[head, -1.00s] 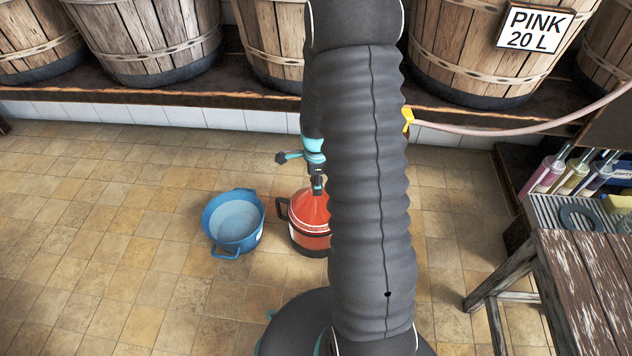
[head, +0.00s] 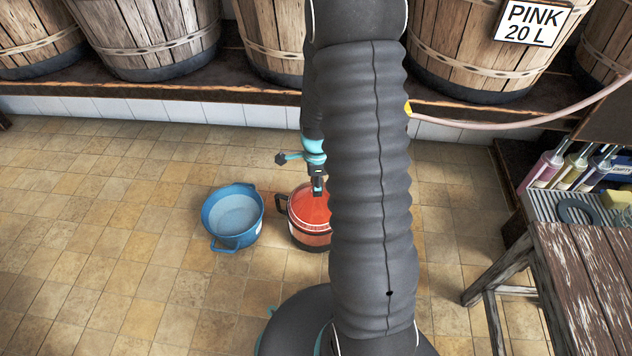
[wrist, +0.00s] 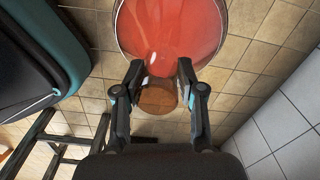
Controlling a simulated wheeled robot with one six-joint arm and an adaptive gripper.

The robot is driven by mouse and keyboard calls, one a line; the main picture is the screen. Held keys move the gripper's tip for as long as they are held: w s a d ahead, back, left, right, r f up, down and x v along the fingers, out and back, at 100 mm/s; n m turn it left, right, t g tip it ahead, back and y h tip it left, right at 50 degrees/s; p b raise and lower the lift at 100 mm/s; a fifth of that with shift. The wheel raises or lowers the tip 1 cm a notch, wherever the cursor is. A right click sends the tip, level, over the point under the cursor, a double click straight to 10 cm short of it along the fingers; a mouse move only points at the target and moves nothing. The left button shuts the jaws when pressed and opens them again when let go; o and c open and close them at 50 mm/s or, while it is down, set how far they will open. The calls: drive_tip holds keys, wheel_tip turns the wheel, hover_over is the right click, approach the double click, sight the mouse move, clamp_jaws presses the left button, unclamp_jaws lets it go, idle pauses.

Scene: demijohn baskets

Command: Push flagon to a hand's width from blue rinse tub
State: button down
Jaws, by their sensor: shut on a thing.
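The flagon (head: 308,212) is a red, cone-topped vessel with a dark side handle and dark base, standing upright on the tiled floor. My arm hides its right side in the head view. The blue rinse tub (head: 233,216) stands just to its left, with a narrow gap between tub and flagon handle. My gripper (head: 318,187) is at the flagon's top. In the wrist view my gripper (wrist: 159,76) has a finger on each side of the flagon's neck, shut on it. The red shoulder (wrist: 170,30) and a brown round stopper-like end (wrist: 157,98) show there.
Wooden tubs (head: 155,40) line a ledge at the back. A weathered wooden table (head: 590,275) with bottles and a rack stands at the right. A pinkish hose (head: 500,130) crosses at the back right. Floor left of the blue tub is clear.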

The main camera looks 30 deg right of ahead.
drive_tip(key=shift+s+a+f, duration=0.15)
drive_tip(key=shift+s+f, duration=0.15)
drive_tip(key=shift+s, duration=0.1)
drive_tip(key=c, duration=0.6)
unclamp_jaws()
drive_tip(key=shift+w, duration=0.1)
drive_tip(key=shift+r, duration=0.15)
drive_tip(key=shift+w+r, duration=0.1)
drive_tip(key=shift+r, duration=0.4)
wheel_tip(320, 180, up, 11)
drive_tip(key=shift+w, duration=0.1)
